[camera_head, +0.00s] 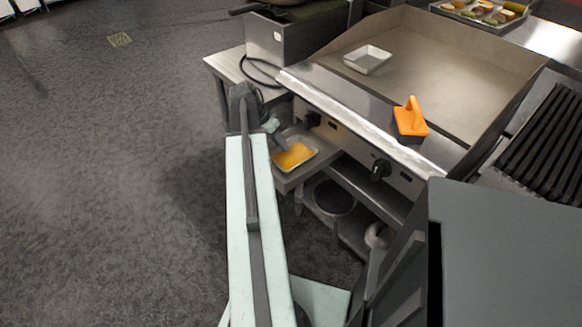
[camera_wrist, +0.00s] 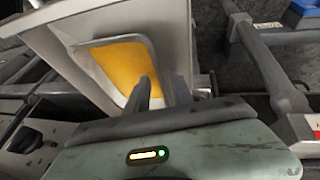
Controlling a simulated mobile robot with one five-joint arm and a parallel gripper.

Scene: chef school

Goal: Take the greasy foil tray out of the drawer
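The foil tray, a pale shallow tray with orange-yellow grease in it (camera_head: 296,156), sits in the pulled-out drawer (camera_head: 284,185) under the griddle. In the wrist view the tray (camera_wrist: 118,62) lies tilted in the picture, inside the pale drawer (camera_wrist: 178,30). My gripper (camera_wrist: 160,88) has its two dark fingers apart, at the tray's near right corner. The left finger overlaps the grease in the picture. I cannot tell whether either finger touches the tray. In the head view my gripper (camera_head: 273,127) is at the drawer's back left, partly hidden by my arm.
A lower shelf holds a dark round pan (camera_head: 334,196).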

